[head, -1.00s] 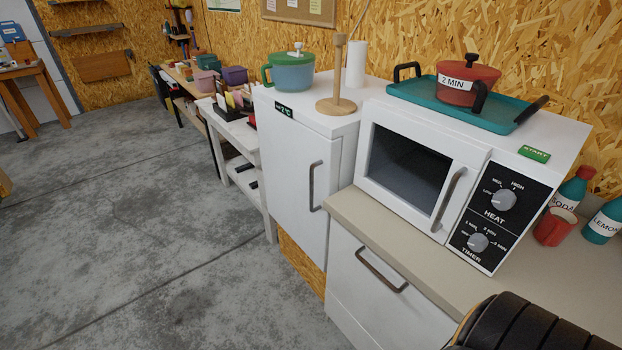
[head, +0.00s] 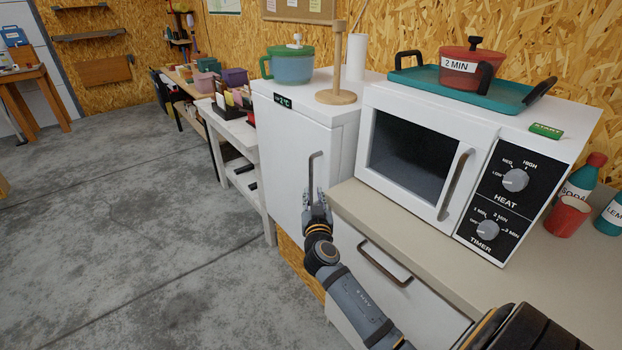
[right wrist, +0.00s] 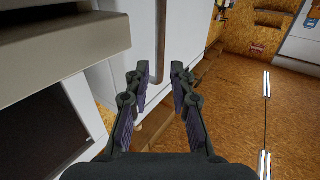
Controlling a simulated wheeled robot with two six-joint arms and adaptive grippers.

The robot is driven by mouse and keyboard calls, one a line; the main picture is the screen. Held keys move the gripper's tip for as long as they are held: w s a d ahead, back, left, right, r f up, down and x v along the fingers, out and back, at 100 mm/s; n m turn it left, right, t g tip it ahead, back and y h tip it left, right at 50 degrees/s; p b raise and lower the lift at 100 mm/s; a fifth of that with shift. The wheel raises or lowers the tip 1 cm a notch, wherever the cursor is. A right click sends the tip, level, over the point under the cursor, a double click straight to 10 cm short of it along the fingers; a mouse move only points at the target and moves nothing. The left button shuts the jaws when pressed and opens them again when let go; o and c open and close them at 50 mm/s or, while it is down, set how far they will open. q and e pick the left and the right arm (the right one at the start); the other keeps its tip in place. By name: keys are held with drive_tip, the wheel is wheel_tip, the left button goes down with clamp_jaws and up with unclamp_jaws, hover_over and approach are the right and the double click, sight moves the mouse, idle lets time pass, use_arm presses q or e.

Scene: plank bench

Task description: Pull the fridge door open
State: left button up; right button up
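The white fridge (head: 296,150) stands left of the microwave, its door shut, with a small 2 °C display at the top. Its grey vertical bar handle (head: 315,168) is near the door's right edge. My right gripper (head: 316,196) is at the handle's lower end. In the right wrist view the gripper (right wrist: 162,75) is open, fingers apart. The handle (right wrist: 160,40) runs down toward the gap between the fingertips; I see no finger closed on it. How deep it sits between them I cannot tell. My left gripper is not in view.
Right of the fridge, a counter (head: 350,207) with a drawer handle (head: 384,264) carries the microwave (head: 420,165). A teal pot (head: 292,67) and wooden stand (head: 336,97) are on the fridge. A white side table (head: 240,135) stands left. The floor in front is clear.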

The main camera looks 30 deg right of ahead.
sight(311, 178)
drive_tip(key=p+x, duration=0.1)
drive_tip(key=x, duration=0.9)
drive_tip(key=shift+w+f, duration=0.1)
drive_tip(key=shift+c, duration=0.4)
clamp_jaws()
